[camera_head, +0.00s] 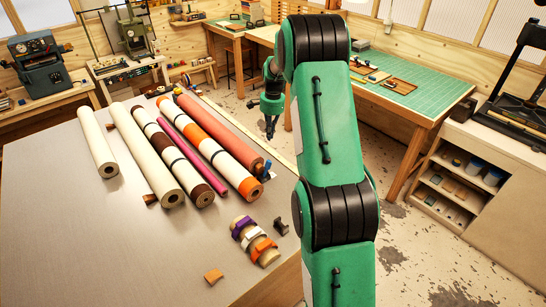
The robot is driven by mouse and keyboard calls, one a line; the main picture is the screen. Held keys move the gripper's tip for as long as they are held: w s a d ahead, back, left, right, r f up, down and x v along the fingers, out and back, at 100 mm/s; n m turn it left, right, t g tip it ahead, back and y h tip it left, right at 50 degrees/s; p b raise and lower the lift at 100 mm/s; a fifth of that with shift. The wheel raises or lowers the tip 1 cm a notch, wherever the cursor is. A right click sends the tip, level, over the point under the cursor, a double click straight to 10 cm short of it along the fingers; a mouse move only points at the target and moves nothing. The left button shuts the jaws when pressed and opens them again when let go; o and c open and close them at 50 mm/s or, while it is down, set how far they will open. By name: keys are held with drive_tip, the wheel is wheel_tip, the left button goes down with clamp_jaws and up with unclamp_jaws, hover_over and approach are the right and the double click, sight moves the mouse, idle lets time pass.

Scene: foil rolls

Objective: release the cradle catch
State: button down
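Several foil rolls lie side by side on the grey table (60,230). The rightmost is a red-orange roll (220,132), with a small blue part (265,172) at its near end. This blue part may be the cradle catch, but it is too small to be sure. My gripper (271,135) hangs pointing down, to the right of the red-orange roll in the picture and apart from the blue part. Nothing shows held in it. Its fingers are small and dark, so their opening is unclear.
A cream roll (98,143), a striped roll (215,150) and a magenta roll (195,153) lie beside it. Purple, white and orange clips (262,249) sit near the table's right edge. A green-topped bench (425,95) stands behind my arm at right.

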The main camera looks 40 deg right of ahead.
sight(267, 169)
drive_tip(key=d+f+m+p, duration=0.1)
drive_tip(key=d+f+m, duration=0.1)
drive_tip(key=d+f, duration=0.4)
drive_tip(key=shift+d+f+y, duration=0.3)
drive_tip(key=shift+f, duration=0.25)
drive_tip(key=shift+f, duration=0.1)
drive_tip(key=f, duration=0.3)
drive_tip(key=f+p, duration=0.1)
drive_tip(key=f, duration=0.2)
drive_tip(key=a+f, duration=0.1)
drive_tip(key=f, duration=0.3)
drive_tip(key=shift+a+p, duration=0.1)
drive_tip(key=shift+p, duration=0.3)
drive_tip(key=a+r, duration=0.2)
drive_tip(key=a, duration=0.1)
drive_tip(key=shift+a+p, duration=0.2)
drive_tip(key=shift+p, duration=0.15)
drive_tip(key=shift+a, duration=0.15)
